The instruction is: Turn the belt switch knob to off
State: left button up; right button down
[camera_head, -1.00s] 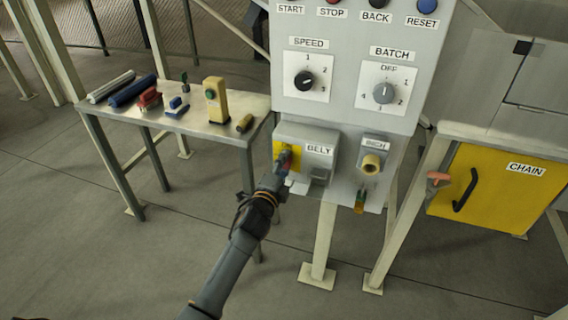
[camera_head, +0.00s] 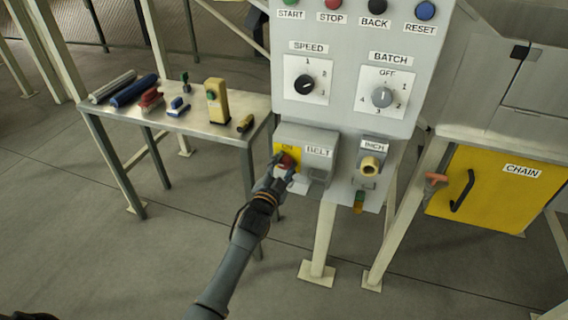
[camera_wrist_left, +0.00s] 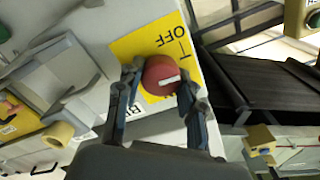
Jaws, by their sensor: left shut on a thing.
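The belt switch knob (camera_head: 287,159) is red and sits on a yellow plate on the grey box labelled BELT (camera_head: 318,140). ON shows on the plate above it in the head view. In the left wrist view the knob (camera_wrist_left: 160,75) has a white mark that lies roughly crosswise, tilted a little. OFF (camera_wrist_left: 163,37) reads upside down above it there, and a finger partly hides the other lettering. My left gripper (camera_head: 283,168) is at the knob, with its fingers (camera_wrist_left: 158,92) on either side, shut on it. My right gripper is not in view.
The SPEED dial (camera_head: 305,84) and BATCH dial (camera_head: 382,97) are above the box. The INCH fitting (camera_head: 370,166) is close on its right. A metal table (camera_head: 185,123) with several small items stands left. A yellow CHAIN door (camera_head: 490,195) is at right.

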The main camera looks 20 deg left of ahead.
pick_arm(q)
jog(key=shift+f+n, duration=0.1)
jog(key=shift+n, duration=0.4)
jog(key=o, duration=1.2)
jog(key=s, duration=1.2)
jog(key=shift+a, duration=0.25)
